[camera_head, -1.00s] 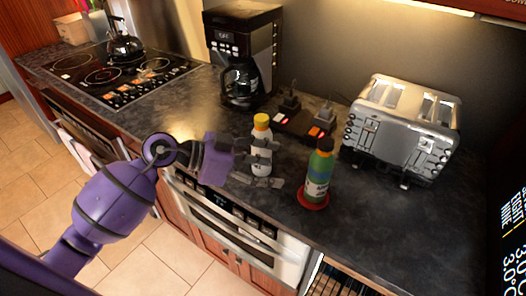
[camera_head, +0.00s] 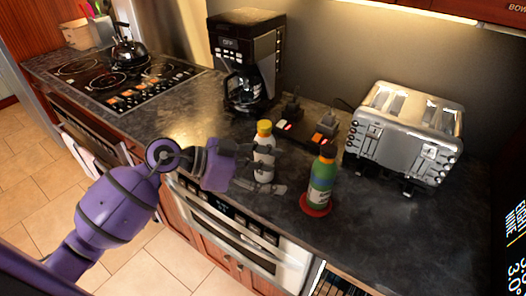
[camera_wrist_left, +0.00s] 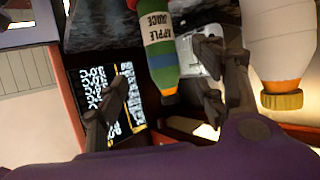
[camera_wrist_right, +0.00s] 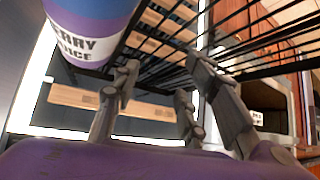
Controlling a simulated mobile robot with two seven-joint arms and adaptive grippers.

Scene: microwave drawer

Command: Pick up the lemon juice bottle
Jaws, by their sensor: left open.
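The bottle I take for the lemon juice, white with a yellow cap (camera_head: 264,129), stands upright on the dark counter (camera_head: 395,235). In the left wrist view the white bottle (camera_wrist_left: 282,45) appears upside down at the right edge, beside one finger rather than between the fingers. My left gripper (camera_head: 268,170) is open and empty, its fingers close in front of the bottle and hiding part of it. I cannot tell whether they touch. My right gripper (camera_wrist_right: 160,100) shows only in the right wrist view, with its fingers apart and nothing between them.
A toaster (camera_head: 405,135), coffee maker (camera_head: 245,60) and stove (camera_head: 120,80) stand around. A berry juice bottle (camera_wrist_right: 85,35) and wire rack (camera_wrist_right: 245,45) are near my right gripper.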

